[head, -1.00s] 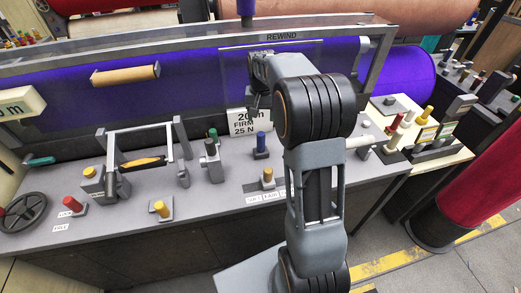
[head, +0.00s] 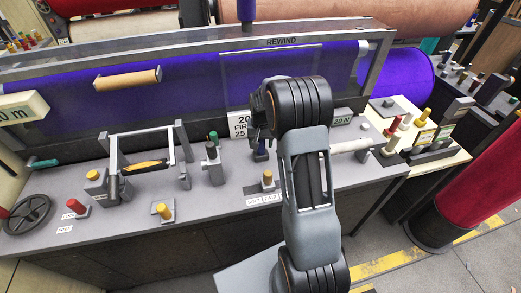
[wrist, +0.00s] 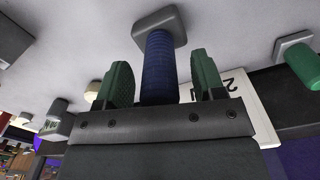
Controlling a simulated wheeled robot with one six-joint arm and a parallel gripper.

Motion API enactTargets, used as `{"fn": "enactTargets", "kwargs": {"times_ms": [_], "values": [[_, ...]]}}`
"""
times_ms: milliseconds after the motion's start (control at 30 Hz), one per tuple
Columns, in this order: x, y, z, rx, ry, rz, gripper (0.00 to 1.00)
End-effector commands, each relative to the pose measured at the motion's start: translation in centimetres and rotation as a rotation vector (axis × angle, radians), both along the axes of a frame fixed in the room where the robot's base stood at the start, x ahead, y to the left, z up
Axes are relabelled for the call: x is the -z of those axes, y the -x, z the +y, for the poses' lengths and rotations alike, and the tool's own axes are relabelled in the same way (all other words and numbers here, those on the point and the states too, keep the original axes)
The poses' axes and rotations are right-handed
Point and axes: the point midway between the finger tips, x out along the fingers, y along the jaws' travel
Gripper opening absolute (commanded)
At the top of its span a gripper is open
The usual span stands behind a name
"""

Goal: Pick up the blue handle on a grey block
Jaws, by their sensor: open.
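The blue handle (wrist: 159,68) stands on its grey block (wrist: 152,22) in the wrist view, which shows the panel upside down. My gripper (wrist: 160,62) is open, with one green finger on each side of the handle. A gap shows between the handle and each finger. In the head view the blue handle (head: 261,152) is mostly hidden behind my gripper and wrist, and only a small part of it shows.
A white sign (head: 239,124) is behind. The yellow lever (head: 146,167) in its frame is further left.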

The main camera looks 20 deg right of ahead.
Motion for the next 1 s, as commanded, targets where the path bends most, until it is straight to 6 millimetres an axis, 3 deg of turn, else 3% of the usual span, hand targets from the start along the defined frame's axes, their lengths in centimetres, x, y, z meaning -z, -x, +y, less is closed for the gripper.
{"fn": "enactTargets", "kwargs": {"times_ms": [300, 867, 1000], "values": [[0.48, 0.0, -0.01, 0.0, 0.0, -0.001, 0.63], [0.44, -0.02, -0.01, 0.0, 0.0, -0.001, 0.1], [0.41, -0.03, 0.0, 0.0, 0.001, -0.002, 0.09]]}}
